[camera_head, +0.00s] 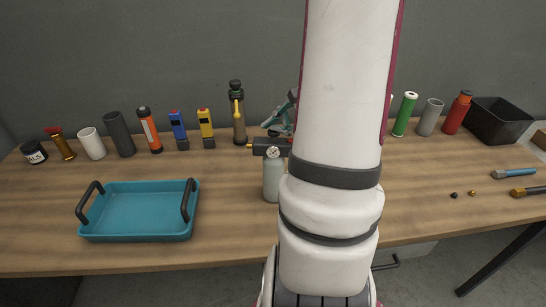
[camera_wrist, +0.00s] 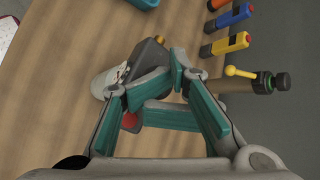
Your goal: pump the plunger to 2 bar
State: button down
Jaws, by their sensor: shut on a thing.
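The pump has a pale grey-blue cylinder (camera_head: 272,181) under a dark head (camera_head: 270,147), upright on the table, left of my arm. In the wrist view its dark head (camera_wrist: 151,52) and pale cylinder (camera_wrist: 103,82) show just beyond my fingers. A small pale gauge face seems to show there, but its reading is too small to tell. My gripper (camera_wrist: 152,84) has teal-padded fingers closed in at the pump's top; it also shows in the head view (camera_head: 283,115). A red piece (camera_wrist: 129,122) shows among the fingers, seemingly part of the plunger, which is mostly hidden.
A dark cylinder with a yellow lever (camera_head: 238,115) stands close behind the pump. Yellow (camera_head: 206,127) and blue (camera_head: 178,129) devices and several cylinders line the back left. A teal tray (camera_head: 138,211) lies front left. Bottles and a black bin (camera_head: 497,121) stand right.

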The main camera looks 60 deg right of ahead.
jog(key=shift+f+b, duration=0.3)
jog(key=shift+f, duration=0.15)
jog(key=shift+r, duration=0.15)
jog(key=shift+r+p, duration=0.3)
jog(key=shift+r, duration=0.15)
jog(key=shift+r+p, duration=1.8)
jog(key=shift+r, duration=1.15)
